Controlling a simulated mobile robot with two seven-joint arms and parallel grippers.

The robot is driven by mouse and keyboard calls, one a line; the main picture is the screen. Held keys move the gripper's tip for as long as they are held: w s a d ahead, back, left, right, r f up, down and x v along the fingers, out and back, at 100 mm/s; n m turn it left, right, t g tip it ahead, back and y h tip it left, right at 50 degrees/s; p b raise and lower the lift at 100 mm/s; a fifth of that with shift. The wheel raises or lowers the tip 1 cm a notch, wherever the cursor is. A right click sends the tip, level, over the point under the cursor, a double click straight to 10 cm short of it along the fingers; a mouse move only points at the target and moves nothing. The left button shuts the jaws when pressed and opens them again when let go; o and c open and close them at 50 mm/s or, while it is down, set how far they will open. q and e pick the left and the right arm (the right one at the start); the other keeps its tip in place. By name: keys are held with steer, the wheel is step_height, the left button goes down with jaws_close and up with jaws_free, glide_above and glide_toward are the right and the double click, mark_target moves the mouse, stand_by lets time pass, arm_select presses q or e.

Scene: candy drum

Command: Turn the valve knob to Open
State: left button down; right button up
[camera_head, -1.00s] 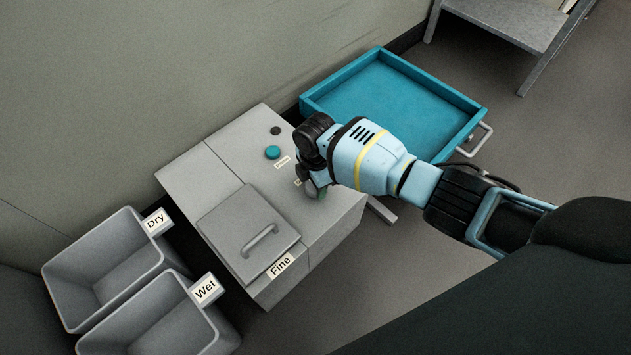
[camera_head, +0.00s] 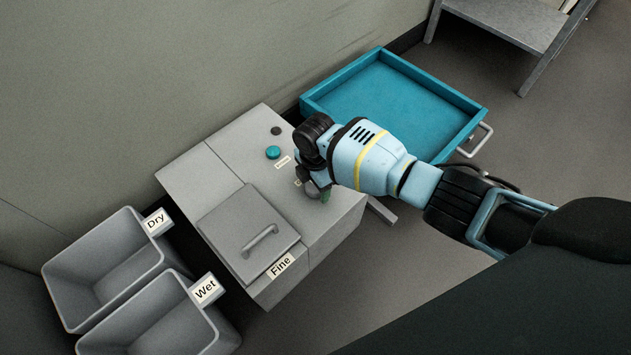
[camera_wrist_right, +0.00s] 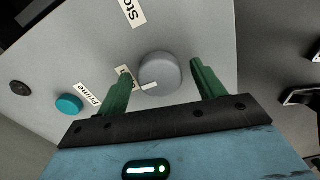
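The valve knob (camera_wrist_right: 160,72) is a round grey knob on the grey cabinet top, with a white pointer mark at its lower left edge in the right wrist view. My right gripper (camera_wrist_right: 162,76) has its two green fingers apart, one on each side of the knob; I cannot tell whether they touch it. In the head view my right gripper (camera_head: 322,193) is low over the cabinet's (camera_head: 225,140) right part, largely hiding the knob. A label (camera_wrist_right: 124,76) by the knob is partly covered by the left-hand finger. My left gripper is not in view.
A teal button (camera_head: 272,152) with a "Prime" label (camera_wrist_right: 87,94) and a black knob (camera_head: 276,130) are nearby. A handled lid (camera_head: 235,215), "Dry" (camera_head: 75,260) and "Wet" (camera_head: 130,330) bins are left. A teal tray (camera_head: 400,95) stands behind.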

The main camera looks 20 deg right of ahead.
steer(key=shift+r, duration=0.1)
steer(key=shift+r, duration=0.25)
step_height(320, 180, up, 6)
steer(key=p, duration=0.3)
steer(key=shift+r, duration=0.1)
steer(key=shift+r+p, duration=0.5)
